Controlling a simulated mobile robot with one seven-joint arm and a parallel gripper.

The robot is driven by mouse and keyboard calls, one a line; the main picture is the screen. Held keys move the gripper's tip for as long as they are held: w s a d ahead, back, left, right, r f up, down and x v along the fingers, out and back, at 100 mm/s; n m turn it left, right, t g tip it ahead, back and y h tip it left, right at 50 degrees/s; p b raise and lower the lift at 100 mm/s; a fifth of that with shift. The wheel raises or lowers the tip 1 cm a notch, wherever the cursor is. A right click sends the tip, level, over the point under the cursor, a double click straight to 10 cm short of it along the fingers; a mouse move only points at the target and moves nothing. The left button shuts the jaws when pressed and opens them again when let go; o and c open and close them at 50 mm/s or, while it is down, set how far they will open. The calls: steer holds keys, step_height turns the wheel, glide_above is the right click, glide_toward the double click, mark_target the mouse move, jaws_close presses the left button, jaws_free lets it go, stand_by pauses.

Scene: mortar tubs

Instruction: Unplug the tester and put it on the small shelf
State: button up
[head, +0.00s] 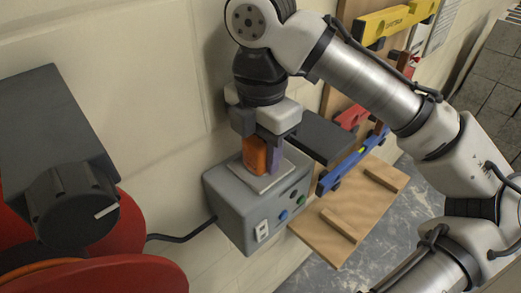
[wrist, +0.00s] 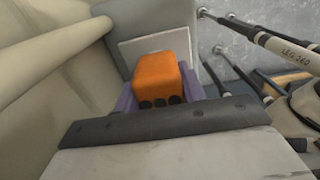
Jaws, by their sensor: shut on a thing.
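The orange tester (head: 255,154) is a small block between the purple fingers of my gripper (head: 263,157). It stands over the pale plate (head: 266,182) on top of the grey box (head: 232,195). Its lower end is at the plate; I cannot tell whether it is still plugged in or just clear. In the wrist view the tester (wrist: 160,75) sits between both fingers, with dark round spots on its near edge and the plate (wrist: 126,54) behind it. A wooden board with two raised strips (head: 330,228), seemingly the small shelf, is right of the box and looks empty.
A dark grey slab (head: 318,134) juts out behind my gripper. Blue (head: 352,161) and red (head: 352,117) levels hang beside the wooden board. A red machine with a dark knob (head: 75,210) fills the left. A black cable (head: 183,236) runs to the box.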

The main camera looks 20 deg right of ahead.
steer(key=shift+r, duration=0.1)
jaws_close()
steer(key=shift+r+p, duration=0.4)
steer(key=shift+r, duration=2.5)
